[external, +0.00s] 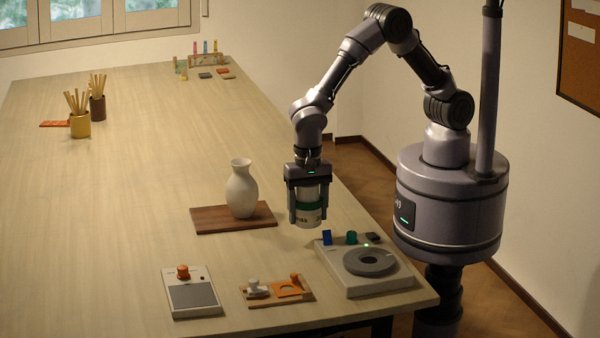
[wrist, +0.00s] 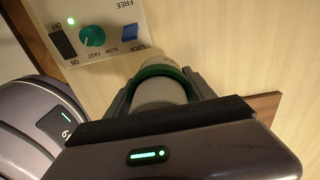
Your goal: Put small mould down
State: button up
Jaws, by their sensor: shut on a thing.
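My gripper (external: 308,212) is shut on a small white mould (external: 307,214) with a green band around it. The mould hangs upright in the external view, between the wooden board and the wheel device, and seems to be above the table (external: 130,200). In the wrist view the mould (wrist: 157,92) sits between the two fingers (wrist: 162,95), its green band near the fingertips. The fingers and gripper body hide part of it. The picture does not show clearly how far its bottom is from the table.
A white vase (external: 241,190) stands on a brown board (external: 207,220) left of my gripper. A wheel device (external: 340,277) with a grey disc, green knob and blue switch is at front right. A grey-pad device (external: 192,297) and small wooden tray (external: 270,302) lie in front. Open table lies left.

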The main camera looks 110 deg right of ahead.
send_over(252, 259)
jog(key=shift+w+a+f, duration=0.1)
jog(key=shift+f, duration=0.8)
notch_tip(252, 259, down, 4)
jog(key=shift+r+b, duration=0.15)
jog(key=shift+b, duration=0.45)
jog(key=shift+r, duration=0.1)
jog(key=o, duration=1.7)
